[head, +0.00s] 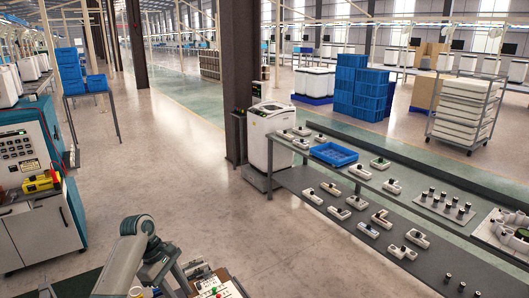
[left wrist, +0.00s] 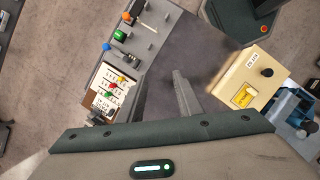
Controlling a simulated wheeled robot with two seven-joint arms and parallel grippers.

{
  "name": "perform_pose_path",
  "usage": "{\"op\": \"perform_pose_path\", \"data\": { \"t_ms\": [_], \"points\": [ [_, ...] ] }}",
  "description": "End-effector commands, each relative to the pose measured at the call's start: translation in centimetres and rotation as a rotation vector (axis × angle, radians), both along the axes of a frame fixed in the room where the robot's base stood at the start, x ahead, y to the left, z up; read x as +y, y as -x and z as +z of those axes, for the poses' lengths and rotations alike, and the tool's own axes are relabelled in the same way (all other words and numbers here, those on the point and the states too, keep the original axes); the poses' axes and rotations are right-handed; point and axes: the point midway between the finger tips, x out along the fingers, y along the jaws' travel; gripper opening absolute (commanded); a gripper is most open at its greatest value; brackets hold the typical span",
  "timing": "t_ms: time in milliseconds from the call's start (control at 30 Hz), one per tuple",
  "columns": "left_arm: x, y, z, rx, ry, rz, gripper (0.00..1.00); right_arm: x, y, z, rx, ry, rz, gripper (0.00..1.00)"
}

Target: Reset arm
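My left arm (head: 140,250) comes in at the bottom left of the head view, bent at a pale rounded joint. Nothing is clearly held. My right arm and gripper are not in view.
The left wrist view shows a cream box with a dark knob (left wrist: 248,78), a grey strip with coloured buttons (left wrist: 140,38) and a white panel with coloured switches (left wrist: 109,90). A control cabinet (head: 40,226) stands left; a parts table (head: 325,231) stands right. Open floor lies between.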

Motion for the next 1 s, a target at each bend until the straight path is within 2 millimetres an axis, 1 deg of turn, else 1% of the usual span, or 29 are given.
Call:
{"op": "perform_pose_path", "data": {
  "t_ms": [133,267,367,433,567,600,667,700,833,967,1000],
  "points": [
    [-0.4,1.5,-2.1,-0.029,-0.013,-0.059,0.32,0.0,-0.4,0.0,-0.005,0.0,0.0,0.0],
    [-0.9,3.1,-4.1,-0.065,-0.029,-0.129,0.32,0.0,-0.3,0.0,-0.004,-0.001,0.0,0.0],
    [-1.2,4.8,-6.0,-0.102,-0.045,-0.197,0.32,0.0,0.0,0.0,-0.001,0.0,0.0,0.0],
    [-1.6,6.5,-7.5,-0.132,-0.059,-0.259,0.32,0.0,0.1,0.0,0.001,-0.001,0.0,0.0],
    [-2.3,10.5,-10.6,-0.204,-0.09,-0.402,0.32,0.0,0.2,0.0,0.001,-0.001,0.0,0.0],
    [-2.5,11.7,-11.4,-0.228,-0.1,-0.447,0.32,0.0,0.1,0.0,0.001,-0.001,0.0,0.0],
    [-2.7,13.7,-12.5,-0.261,-0.117,-0.515,0.32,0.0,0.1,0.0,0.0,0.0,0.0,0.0],
    [-2.9,15.0,-13.1,-0.283,-0.129,-0.559,0.32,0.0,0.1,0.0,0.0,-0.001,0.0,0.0],
    [-3.3,19.4,-14.6,-0.352,-0.166,-0.7,0.32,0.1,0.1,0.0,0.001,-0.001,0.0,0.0],
    [-3.5,23.9,-15.4,-0.413,-0.209,-0.84,0.32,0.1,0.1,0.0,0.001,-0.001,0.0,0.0],
    [-3.5,25.3,-15.4,-0.432,-0.223,-0.884,0.32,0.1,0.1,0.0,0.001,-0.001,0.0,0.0]
  ]
}}
